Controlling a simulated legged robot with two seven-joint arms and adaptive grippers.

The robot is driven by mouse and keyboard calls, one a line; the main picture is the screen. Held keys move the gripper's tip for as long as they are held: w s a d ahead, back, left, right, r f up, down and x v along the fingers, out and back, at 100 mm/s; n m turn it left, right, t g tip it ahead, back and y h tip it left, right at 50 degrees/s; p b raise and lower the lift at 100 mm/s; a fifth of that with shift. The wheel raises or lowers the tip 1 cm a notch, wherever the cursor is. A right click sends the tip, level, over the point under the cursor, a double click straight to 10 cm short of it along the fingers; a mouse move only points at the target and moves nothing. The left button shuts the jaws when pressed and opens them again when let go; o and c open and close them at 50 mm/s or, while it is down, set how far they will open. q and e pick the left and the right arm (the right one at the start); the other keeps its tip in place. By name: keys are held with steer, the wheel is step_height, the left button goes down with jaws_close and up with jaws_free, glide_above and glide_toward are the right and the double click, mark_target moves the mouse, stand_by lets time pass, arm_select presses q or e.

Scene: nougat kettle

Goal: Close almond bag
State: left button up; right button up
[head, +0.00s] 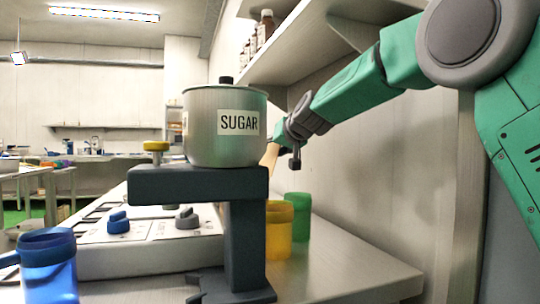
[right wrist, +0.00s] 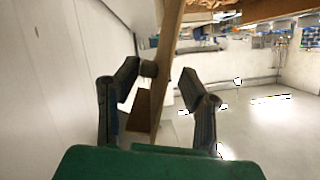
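No thing that I can name for certain as the almond bag shows. A tan, flat piece (head: 269,156) shows beside the pot in the head view, partly hidden by it; it may be part of the bag. My right gripper (head: 291,146) is beside it, at the end of the green arm, its fingers partly hidden. In the right wrist view my right gripper (right wrist: 163,75) has its two dark fingers spread. A thin tan panel (right wrist: 168,45) stands between them, close to the left finger and apart from the right one. My left gripper is not in view.
A steel pot labelled SUGAR (head: 200,140) sits on a dark stand (head: 245,240) in front. Yellow (head: 278,235), green (head: 299,214) and blue (head: 48,270) containers stand on the counter (head: 350,272). A knob panel (head: 150,235) lies behind. A shelf (head: 300,45) hangs above.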

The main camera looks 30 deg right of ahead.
steer(key=shift+s+r, duration=0.1)
steer(key=shift+r, duration=0.05)
steer(key=shift+c, duration=1.2)
steer(key=shift+d+f, duration=0.2)
steer(key=shift+d, duration=0.2)
jaws_close()
steer(key=shift+a, duration=0.1)
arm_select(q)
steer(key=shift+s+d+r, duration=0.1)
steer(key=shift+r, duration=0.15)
